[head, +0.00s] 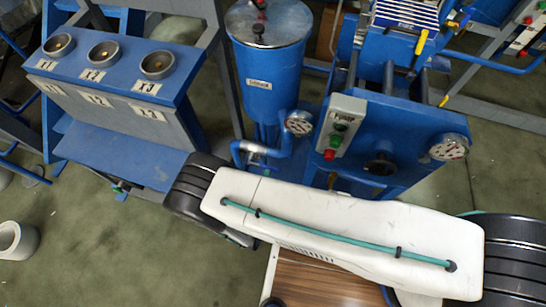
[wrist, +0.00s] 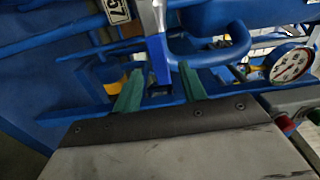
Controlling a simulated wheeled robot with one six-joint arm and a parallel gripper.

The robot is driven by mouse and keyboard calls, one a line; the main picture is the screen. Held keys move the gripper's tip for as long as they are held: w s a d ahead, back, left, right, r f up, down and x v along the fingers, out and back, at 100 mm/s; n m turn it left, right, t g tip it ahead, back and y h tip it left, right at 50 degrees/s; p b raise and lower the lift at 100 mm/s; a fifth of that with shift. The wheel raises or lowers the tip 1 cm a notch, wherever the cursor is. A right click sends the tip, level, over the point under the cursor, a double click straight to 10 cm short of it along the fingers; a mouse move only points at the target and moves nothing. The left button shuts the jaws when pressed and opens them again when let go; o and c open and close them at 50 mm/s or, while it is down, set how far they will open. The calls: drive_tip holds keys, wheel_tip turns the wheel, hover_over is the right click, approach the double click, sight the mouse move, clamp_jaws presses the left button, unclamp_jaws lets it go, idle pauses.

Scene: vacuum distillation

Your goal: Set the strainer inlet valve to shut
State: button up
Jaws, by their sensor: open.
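My gripper (wrist: 160,72) shows in the wrist view with its two green fingers apart. A blue bar with a pale metal upper part (wrist: 158,48), perhaps the valve's lever, runs down between the fingertips. I see a gap on both sides of it, and I cannot tell how deep it sits between the fingers. In the head view, a blue cylindrical vessel (head: 262,85) with a metal lid and a small unreadable label stands behind my arm; it may be the strainer. My arm hides the gripper there, and I cannot make out the inlet valve's position.
A pressure gauge (wrist: 290,64) and blue pipe bend (wrist: 212,48) lie right of the fingers. A grey button box (head: 341,126) with red and green buttons stands right of the vessel. A blue rack (head: 110,85) with three cups is at left. Floor at lower left is mostly clear.

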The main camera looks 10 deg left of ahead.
drive_tip(key=w, duration=0.6)
drive_tip(key=shift+w+d, duration=0.2)
drive_tip(key=shift+w, duration=0.05)
clamp_jaws()
